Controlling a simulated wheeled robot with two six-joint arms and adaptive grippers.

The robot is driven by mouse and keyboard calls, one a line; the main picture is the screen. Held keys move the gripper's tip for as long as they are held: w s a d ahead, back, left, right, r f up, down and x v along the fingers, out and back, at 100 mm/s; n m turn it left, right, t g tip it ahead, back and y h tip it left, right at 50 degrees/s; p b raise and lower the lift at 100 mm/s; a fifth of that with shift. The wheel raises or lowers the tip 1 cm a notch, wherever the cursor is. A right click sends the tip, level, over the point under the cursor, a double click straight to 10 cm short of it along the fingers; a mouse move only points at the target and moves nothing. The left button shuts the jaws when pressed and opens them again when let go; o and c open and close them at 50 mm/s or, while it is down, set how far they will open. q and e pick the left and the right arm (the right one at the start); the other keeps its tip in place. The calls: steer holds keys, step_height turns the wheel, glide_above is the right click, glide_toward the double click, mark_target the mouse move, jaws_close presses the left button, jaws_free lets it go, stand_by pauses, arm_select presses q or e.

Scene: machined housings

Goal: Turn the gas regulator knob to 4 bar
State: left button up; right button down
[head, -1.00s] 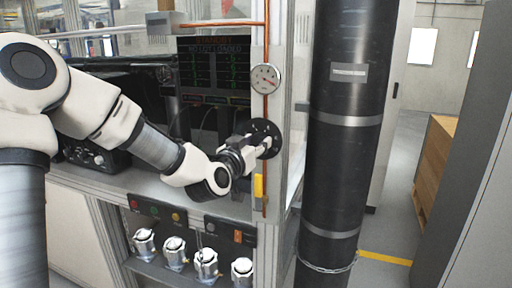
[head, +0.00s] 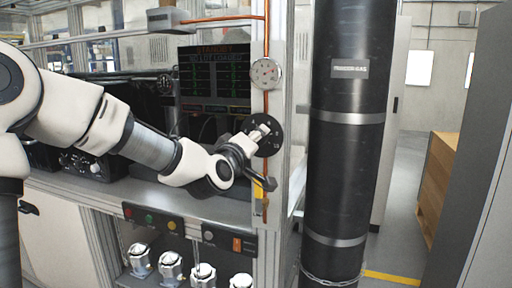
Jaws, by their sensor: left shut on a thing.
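The gas regulator's black round dial plate (head: 273,143) with pale numbers is on the upright post at the middle of the head view. My left gripper (head: 260,136) reaches it from the left and is shut on the knob at the plate's centre. The fingers and wrist hide most of the knob, so its pointer cannot be read. A round white pressure gauge (head: 266,73) sits above on the copper pipe. Its needle is too small to read surely. My right gripper is out of view.
A tall black cylinder (head: 347,150) stands close right of the dial. A dark screen (head: 213,85) is behind my left arm. Several silver machined parts (head: 171,266) stand on the shelf below. Floor at the right is clear beside a wooden crate (head: 440,175).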

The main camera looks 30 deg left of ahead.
arm_select(q)
steer(key=shift+d+f+n+g+y+b, duration=0.1)
steer(key=shift+n+g+y+b, duration=0.15)
steer(key=shift+n, duration=2.9)
steer(key=shift+f+n+y+b, duration=0.15)
steer(key=shift+n+y, duration=0.2)
steer(key=shift+n, duration=2.75)
steer(key=shift+d+r+n+g+y+b, duration=0.1)
steer(key=shift+n+g+y+b, duration=0.15)
steer(key=shift+n, duration=2.9)
steer(key=shift+f, duration=0.1)
steer(key=o, duration=1.2)
steer(key=shift+c, duration=0.2)
